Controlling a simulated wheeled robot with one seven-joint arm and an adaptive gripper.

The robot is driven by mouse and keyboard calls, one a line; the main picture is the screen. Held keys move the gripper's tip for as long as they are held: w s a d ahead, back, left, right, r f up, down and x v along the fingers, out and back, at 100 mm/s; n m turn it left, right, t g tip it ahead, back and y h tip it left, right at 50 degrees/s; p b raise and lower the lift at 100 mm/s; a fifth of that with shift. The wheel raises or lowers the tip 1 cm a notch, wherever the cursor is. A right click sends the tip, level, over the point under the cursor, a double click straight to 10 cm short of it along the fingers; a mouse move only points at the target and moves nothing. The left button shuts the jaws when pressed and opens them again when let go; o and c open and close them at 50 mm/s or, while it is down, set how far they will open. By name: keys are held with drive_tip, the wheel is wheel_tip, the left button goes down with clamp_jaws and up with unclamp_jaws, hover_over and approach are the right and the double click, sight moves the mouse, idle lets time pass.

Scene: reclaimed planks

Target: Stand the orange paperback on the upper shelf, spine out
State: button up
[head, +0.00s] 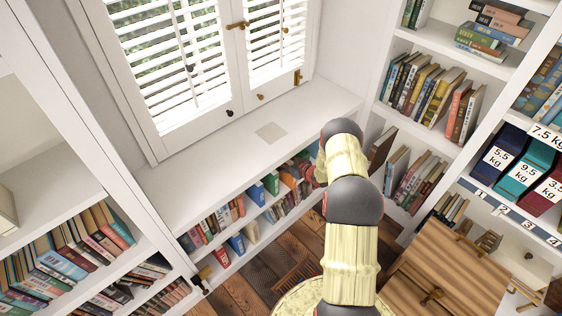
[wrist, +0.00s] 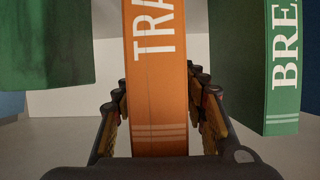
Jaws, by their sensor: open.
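The orange paperback (wrist: 157,110) stands upright in the wrist view, its spine with white letters "TRA" facing me. My gripper (wrist: 158,88) is open, with one finger along each side of the book's lower part. A narrow gap shows at the left finger; whether the right finger touches the book I cannot tell. In the head view my arm reaches to the low bookcase (head: 222,228) under the window sill, and my gripper is mostly hidden behind the arm. I cannot tell for sure which orange spine there is this book.
A green book (wrist: 282,75) lettered "BRE" stands right of the paperback, and a dark green thing (wrist: 45,45) hangs into view at left. In the head view, the sill (head: 215,160) is bare except for a flat square (head: 270,132). Tall bookshelves (head: 425,45) stand at right.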

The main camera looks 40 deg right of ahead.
drive_tip(key=shift+s, duration=0.1)
drive_tip(key=v, duration=1.1)
drive_tip(key=shift+s, duration=0.4)
drive_tip(key=shift+s+d, duration=0.1)
